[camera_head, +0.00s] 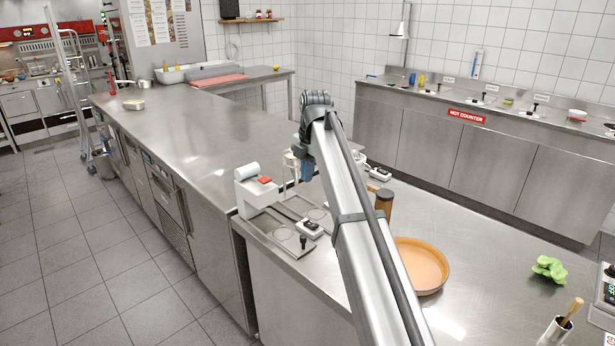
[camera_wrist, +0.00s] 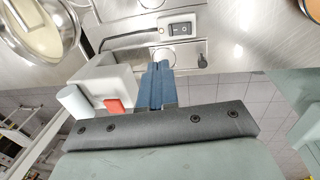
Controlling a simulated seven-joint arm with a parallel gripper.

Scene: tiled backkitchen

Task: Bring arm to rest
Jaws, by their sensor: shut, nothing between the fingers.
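My arm reaches out over the steel counter (camera_head: 200,131), and its wrist is bent down at the far end. In the wrist view, the blue fingers of my gripper (camera_wrist: 161,66) are together and empty. The white appliance (camera_wrist: 105,85) lies beside and below them there. Part of the gripper is hidden behind the arm in the head view.
A round orange-brown dish (camera_head: 423,268) and a brown bottle (camera_head: 384,203) stand near my arm. Green lettuce (camera_head: 549,268) lies at the right. A metal pot (camera_wrist: 42,27) is close in the wrist view. The long left counter stretch is mostly clear.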

